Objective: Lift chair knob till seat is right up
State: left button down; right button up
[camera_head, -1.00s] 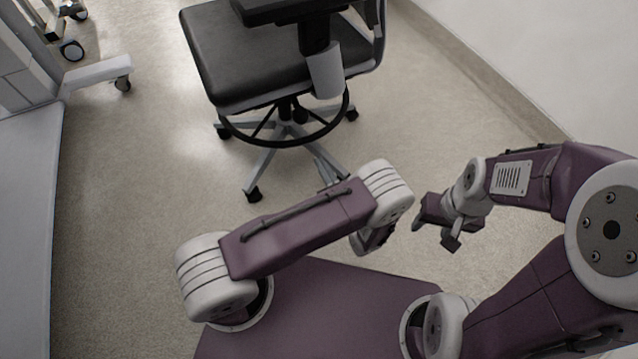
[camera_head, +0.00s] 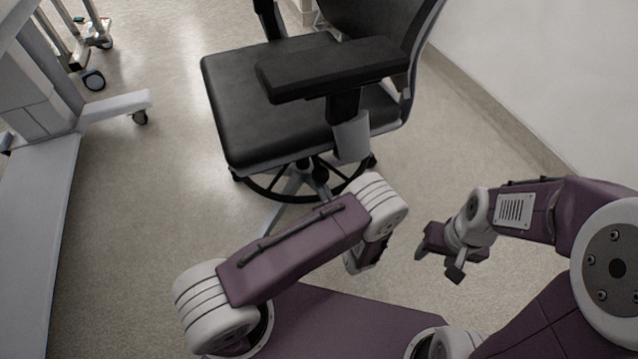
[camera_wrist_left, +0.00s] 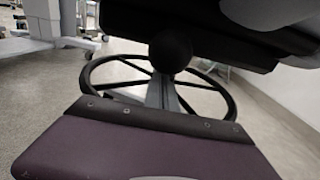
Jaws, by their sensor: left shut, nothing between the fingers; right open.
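The black office chair has its seat (camera_head: 265,100) ahead of me, with an armrest (camera_head: 330,68) over its near right side. In the left wrist view, a dark round knob (camera_wrist_left: 170,52) shows just under the seat's underside (camera_wrist_left: 190,30), above the foot ring. My left gripper (camera_head: 364,257) is partly hidden by its own arm in the head view. Its purple body (camera_wrist_left: 150,140) fills the bottom of the left wrist view, shut and empty, below and apart from the knob. My right gripper (camera_head: 438,262) is open and empty, to the right and short of the chair.
The chair's black foot ring (camera_wrist_left: 92,80) and wheeled base stand under the seat. A white wheeled frame (camera_head: 115,105) is at the left. A wall (camera_head: 540,70) runs along the right. Floor is clear between the chair and the wall.

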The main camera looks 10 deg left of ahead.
aim_at(320, 142)
pick_arm(q)
jog(key=shift+f, duration=0.1)
jog(key=shift+r+p, duration=8.2)
jog(key=shift+r, duration=0.65)
jog(key=shift+f, duration=0.15)
notch_tip(320, 142, down, 6)
jog(key=b, duration=0.5)
jog(key=shift+f, duration=0.15)
